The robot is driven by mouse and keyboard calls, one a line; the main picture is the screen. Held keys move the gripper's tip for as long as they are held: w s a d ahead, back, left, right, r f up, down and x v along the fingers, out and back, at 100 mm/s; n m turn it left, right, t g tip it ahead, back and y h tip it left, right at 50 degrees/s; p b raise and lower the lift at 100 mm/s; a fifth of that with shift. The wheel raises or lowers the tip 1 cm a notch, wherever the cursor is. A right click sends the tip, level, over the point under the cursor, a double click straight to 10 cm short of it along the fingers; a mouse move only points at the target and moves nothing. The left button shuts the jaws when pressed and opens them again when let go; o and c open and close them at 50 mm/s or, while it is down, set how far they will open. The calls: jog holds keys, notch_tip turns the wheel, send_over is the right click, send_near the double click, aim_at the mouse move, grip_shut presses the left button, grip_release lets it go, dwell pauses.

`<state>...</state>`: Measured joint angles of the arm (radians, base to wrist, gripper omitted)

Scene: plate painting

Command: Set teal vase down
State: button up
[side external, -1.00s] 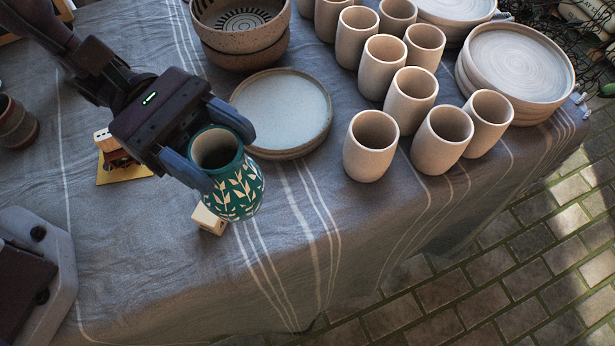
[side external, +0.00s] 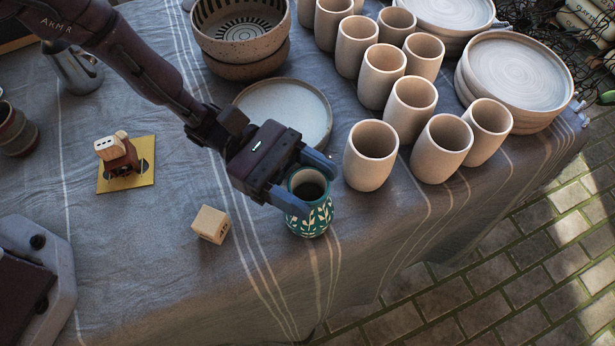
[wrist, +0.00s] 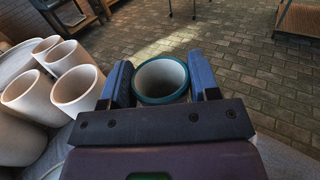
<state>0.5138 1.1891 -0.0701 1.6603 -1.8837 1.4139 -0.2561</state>
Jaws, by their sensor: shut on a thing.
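The teal vase (side external: 312,217) with a pale leaf pattern is upright near the front edge of the cloth-covered table in the side view. My gripper (side external: 309,180) is shut around its neck, one blue finger on each side. In the wrist view the vase's round teal rim (wrist: 161,80) shows between the two fingers (wrist: 160,82). Its base looks at or very close to the cloth; I cannot tell whether it touches.
Several beige cups (side external: 371,155) stand close to the right of the vase. A plate (side external: 290,104) lies behind my gripper. A small wooden block (side external: 210,224) sits to the left. The table edge (side external: 385,275) is close in front, with brick floor beyond.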

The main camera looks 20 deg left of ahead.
jog(key=shift+f, duration=0.1)
jog(key=o, duration=1.4)
